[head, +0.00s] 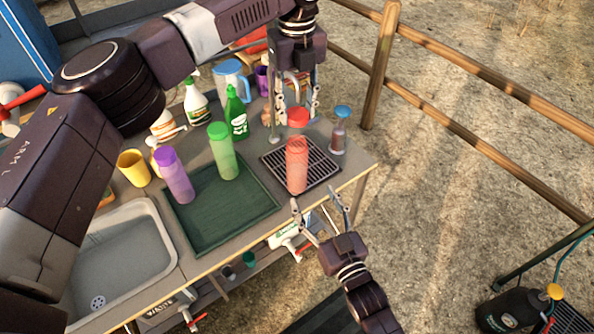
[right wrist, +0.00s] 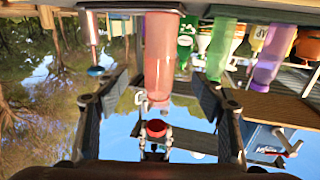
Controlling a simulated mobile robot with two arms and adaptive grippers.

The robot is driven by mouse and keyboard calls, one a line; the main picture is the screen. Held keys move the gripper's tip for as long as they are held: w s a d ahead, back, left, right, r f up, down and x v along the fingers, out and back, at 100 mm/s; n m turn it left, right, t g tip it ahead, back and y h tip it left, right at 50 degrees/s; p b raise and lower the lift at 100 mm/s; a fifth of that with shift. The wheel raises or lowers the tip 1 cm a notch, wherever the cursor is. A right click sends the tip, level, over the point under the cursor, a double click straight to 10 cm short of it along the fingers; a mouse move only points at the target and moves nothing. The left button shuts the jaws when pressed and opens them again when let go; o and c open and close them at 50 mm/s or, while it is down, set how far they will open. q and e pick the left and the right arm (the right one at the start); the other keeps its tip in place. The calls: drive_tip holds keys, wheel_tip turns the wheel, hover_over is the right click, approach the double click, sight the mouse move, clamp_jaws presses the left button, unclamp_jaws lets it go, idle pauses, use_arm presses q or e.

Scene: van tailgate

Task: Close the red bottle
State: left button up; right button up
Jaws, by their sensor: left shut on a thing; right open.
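The red bottle (head: 297,165) stands upright and uncapped on the dark drying rack (head: 325,155) at the counter's right end. My left gripper (head: 295,112) is shut on the red cap (head: 298,118), above the bottle. The right wrist view is upside down; there the red cap (right wrist: 156,128) is apart from the open neck of the red bottle (right wrist: 160,60), with a gap between them. My right gripper (head: 316,208) is open and empty in front of the bottle. In the right wrist view, its fingers (right wrist: 158,103) lie on either side of the bottle's line, not touching it.
A green bottle (head: 222,152) and a purple bottle (head: 175,175) stand on the green mat (head: 215,228). A blue-topped dispenser (head: 339,132) stands close right of the red bottle. A sink (head: 120,262) is at left; spray bottles and a jug stand behind.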

sight(301, 176)
drive_tip(key=x, duration=1.1)
drive_tip(key=shift+w+a, duration=0.1)
drive_tip(key=shift+w, duration=0.3)
drive_tip(key=shift+c, duration=0.3)
clamp_jaws()
use_arm(q)
drive_tip(key=shift+f, duration=2.5)
drive_tip(key=shift+f, duration=0.85)
drive_tip(key=shift+f, duration=0.6)
